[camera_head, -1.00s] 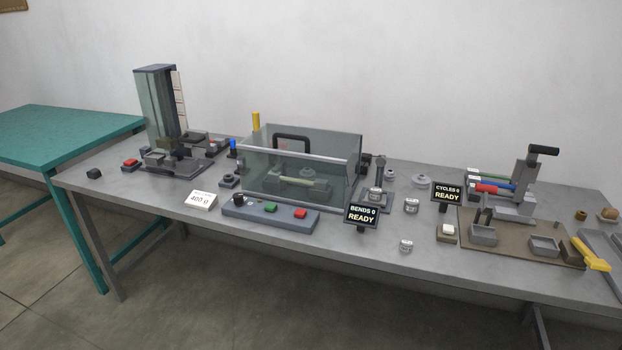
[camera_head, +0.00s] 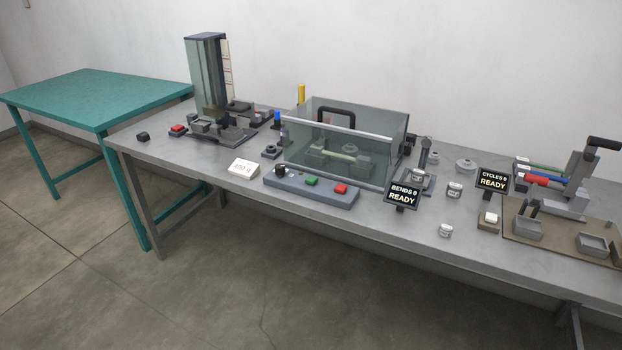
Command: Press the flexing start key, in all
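The flexing machine stands mid-table under a clear cover (camera_head: 345,145) with a black handle. In front of it is a blue-grey control box (camera_head: 325,194) with a black knob (camera_head: 280,169), a green key (camera_head: 311,181) and a red key (camera_head: 340,188). A small display (camera_head: 402,195) to its right reads "BENDS 0 READY". A second display (camera_head: 492,181) reads "CYCLES 0 READY", with a pale key (camera_head: 490,218) on a brown block below it. Neither of my grippers shows in this view.
A tall column device (camera_head: 208,75) with a red button (camera_head: 178,128) stands at the left end. A white card (camera_head: 243,167), several small weights (camera_head: 454,190) and a lever fixture (camera_head: 577,185) share the grey table. A teal table (camera_head: 95,97) stands left; the floor in front is clear.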

